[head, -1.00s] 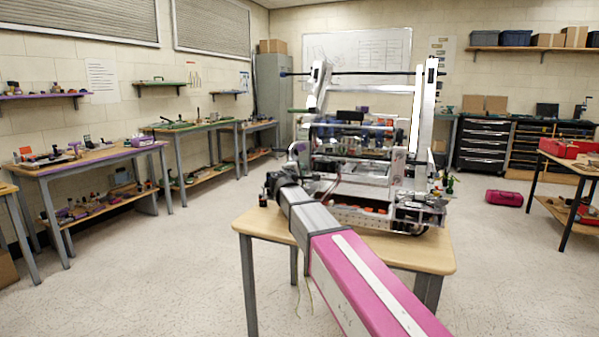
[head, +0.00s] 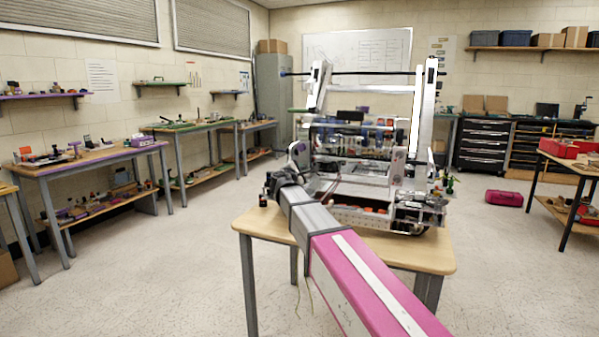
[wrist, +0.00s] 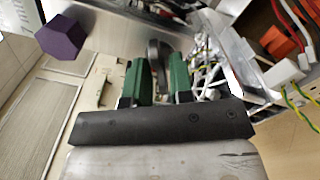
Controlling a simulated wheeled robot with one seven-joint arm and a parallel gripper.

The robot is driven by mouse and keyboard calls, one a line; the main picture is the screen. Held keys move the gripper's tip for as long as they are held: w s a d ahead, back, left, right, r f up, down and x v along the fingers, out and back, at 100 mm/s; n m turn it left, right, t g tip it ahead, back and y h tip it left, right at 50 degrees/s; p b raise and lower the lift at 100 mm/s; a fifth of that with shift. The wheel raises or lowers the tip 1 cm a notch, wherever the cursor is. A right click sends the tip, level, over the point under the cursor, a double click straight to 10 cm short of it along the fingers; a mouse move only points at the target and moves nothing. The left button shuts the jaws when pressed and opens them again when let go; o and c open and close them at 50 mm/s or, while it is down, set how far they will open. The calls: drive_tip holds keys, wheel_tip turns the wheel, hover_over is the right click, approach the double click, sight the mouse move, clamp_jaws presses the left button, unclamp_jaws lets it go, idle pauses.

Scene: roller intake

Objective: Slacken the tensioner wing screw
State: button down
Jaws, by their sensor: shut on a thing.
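The roller intake machine (head: 345,214) stands on a wooden table. In the wrist view my gripper (wrist: 158,76) has green finger pads closed around a dark, upright, rounded piece (wrist: 155,50), which looks like the tensioner wing screw. The piece sits between the pads, against the metal side of the machine. Its threads and far end are hidden. In the head view my arm hides the fingertips, and the wrist is at the machine's left front.
In the wrist view a purple block (wrist: 62,37) is at the upper left. Red, white and yellow-green wires (wrist: 292,75) hang at the right near orange parts. The wooden table (head: 440,258) has some bare top at the front right.

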drive_tip(key=shift+n, duration=1.2)
drive_tip(key=shift+n, duration=1.5)
drive_tip(key=shift+n, duration=1.4)
drive_tip(key=shift+n, duration=1.4)
